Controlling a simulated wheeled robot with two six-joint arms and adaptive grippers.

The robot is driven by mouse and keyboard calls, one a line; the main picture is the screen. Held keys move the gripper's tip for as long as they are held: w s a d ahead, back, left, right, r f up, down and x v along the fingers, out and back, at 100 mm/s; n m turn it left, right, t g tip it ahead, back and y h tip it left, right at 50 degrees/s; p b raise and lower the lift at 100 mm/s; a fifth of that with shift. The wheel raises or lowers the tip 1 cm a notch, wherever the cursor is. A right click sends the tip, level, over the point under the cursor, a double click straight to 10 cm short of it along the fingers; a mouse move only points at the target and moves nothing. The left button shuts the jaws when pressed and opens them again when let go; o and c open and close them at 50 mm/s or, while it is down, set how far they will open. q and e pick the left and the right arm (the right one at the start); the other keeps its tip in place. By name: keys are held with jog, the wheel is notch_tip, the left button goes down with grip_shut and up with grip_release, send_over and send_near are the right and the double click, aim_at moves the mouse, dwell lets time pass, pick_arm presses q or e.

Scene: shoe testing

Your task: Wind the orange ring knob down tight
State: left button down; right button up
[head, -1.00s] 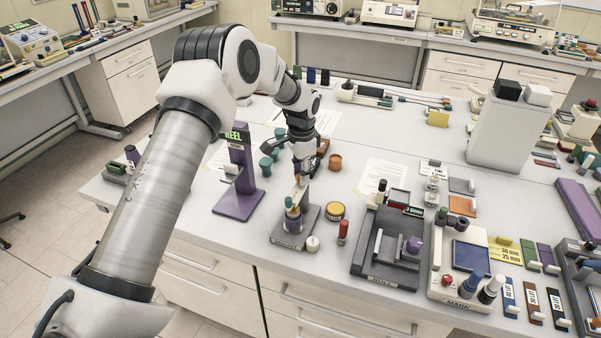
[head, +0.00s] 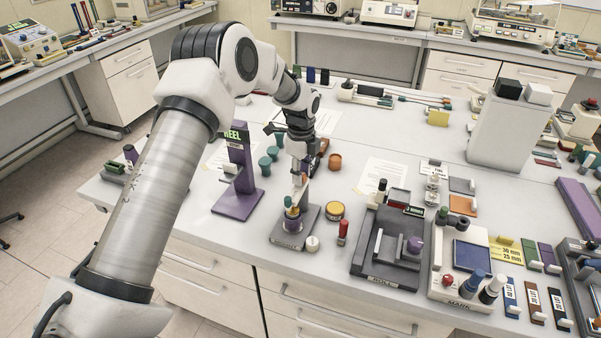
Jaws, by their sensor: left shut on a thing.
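My left gripper (head: 297,190) reaches down from above to the small fixture near the table's front edge and is shut at its top. The fixture has a grey base (head: 283,241) with a label on its front and an upright post with purple and teal parts (head: 288,202). A small orange part, the orange ring knob (head: 292,211), shows at the post just below the fingertips. The fingers and their small size in the picture hide much of the knob. My right gripper is not in view.
A yellow round tin (head: 335,210), a white knob (head: 312,243) and a red-topped bottle (head: 343,232) stand close on the right. A purple REEL stand (head: 238,205) is on the left. An orange cup (head: 335,161) and teal cups (head: 265,166) stand behind.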

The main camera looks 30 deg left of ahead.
pick_arm(q)
jog(key=m, duration=0.4)
jog(key=shift+s+d+f+m, duration=0.1)
jog(key=shift+s+f+m, duration=0.05)
jog(key=shift+f+m, duration=0.15)
jog(key=shift+m, duration=1.9)
jog(key=c, duration=0.8)
grip_release()
jog(key=shift+r, duration=0.1)
jog(key=shift+c, duration=0.2)
jog(key=shift+r, duration=0.1)
